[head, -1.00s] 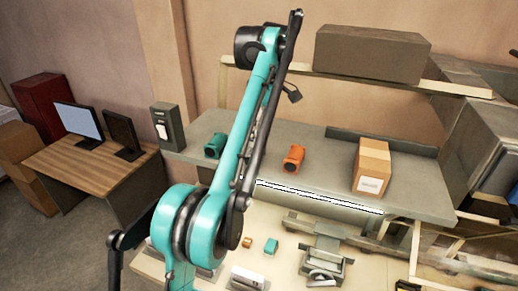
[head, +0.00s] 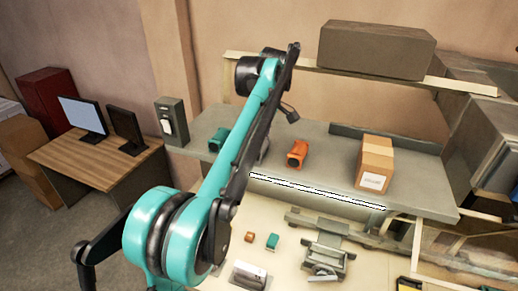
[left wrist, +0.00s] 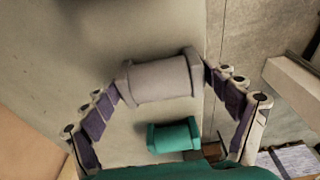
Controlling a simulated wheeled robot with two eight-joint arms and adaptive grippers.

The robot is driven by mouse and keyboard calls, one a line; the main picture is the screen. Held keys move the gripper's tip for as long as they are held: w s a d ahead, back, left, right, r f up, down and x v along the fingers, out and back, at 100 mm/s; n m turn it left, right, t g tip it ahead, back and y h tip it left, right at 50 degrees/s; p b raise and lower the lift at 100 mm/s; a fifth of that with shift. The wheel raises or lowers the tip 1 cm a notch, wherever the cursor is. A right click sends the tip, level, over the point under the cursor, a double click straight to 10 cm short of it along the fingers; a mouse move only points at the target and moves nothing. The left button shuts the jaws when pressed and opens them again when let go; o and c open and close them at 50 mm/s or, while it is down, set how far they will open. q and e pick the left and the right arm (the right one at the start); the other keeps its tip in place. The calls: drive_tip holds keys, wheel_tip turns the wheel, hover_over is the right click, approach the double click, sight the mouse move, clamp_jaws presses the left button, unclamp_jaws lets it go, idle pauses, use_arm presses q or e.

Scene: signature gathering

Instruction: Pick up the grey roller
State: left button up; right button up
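The grey roller (left wrist: 160,80) lies on the grey shelf surface, in the middle of the left wrist view. In the head view a small grey part of it (head: 264,148) shows beside my arm; the rest is hidden. My left gripper (left wrist: 162,77) is open, with its fingertips spread to either side of the roller. I cannot tell whether they touch it. In the head view my left arm hides this gripper. My right gripper is not in view.
A teal roller (left wrist: 174,136) lies close beside the grey one. An orange roller (head: 298,153) and a cardboard box (head: 374,163) stand to the right on the grey shelf (head: 325,165). A long box (head: 376,50) sits on the upper rail.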

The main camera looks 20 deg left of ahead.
use_arm(q)
drive_tip(key=shift+s, duration=0.1)
drive_tip(key=c, duration=0.8)
drive_tip(key=shift+r, duration=0.15)
wheel_tip(320, 180, up, 10)
drive_tip(key=shift+f+p, duration=0.2)
drive_tip(key=shift+p, duration=0.25)
